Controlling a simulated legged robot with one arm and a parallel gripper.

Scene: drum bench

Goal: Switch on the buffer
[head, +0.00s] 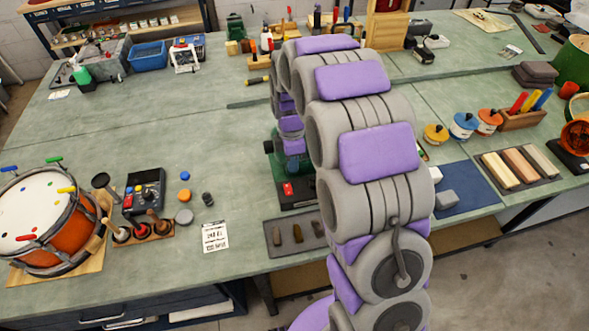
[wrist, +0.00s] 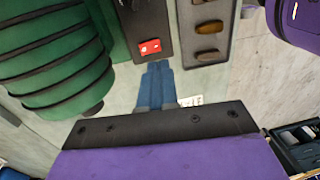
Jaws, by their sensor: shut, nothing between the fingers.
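The buffer is a green machine with a ribbed motor housing (wrist: 62,62) on a dark base (wrist: 146,18). A small red switch (wrist: 150,47) sits near the end of that base; it also shows in the head view (head: 288,188). My gripper (wrist: 157,66) has its two blue fingers together, with nothing between them. In the wrist view the fingertips point at the red switch and lie just short of its edge. I cannot tell whether they touch it. In the head view my arm covers much of the buffer, and the fingers cannot be made out.
A dark tray with several small bars (head: 270,238) lies beside the base, also in the wrist view (wrist: 228,42). A printed card (head: 215,236) lies left of it. A drum (head: 45,215) and a black control box (head: 145,190) stand further left. A blue mat (head: 465,190) lies right.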

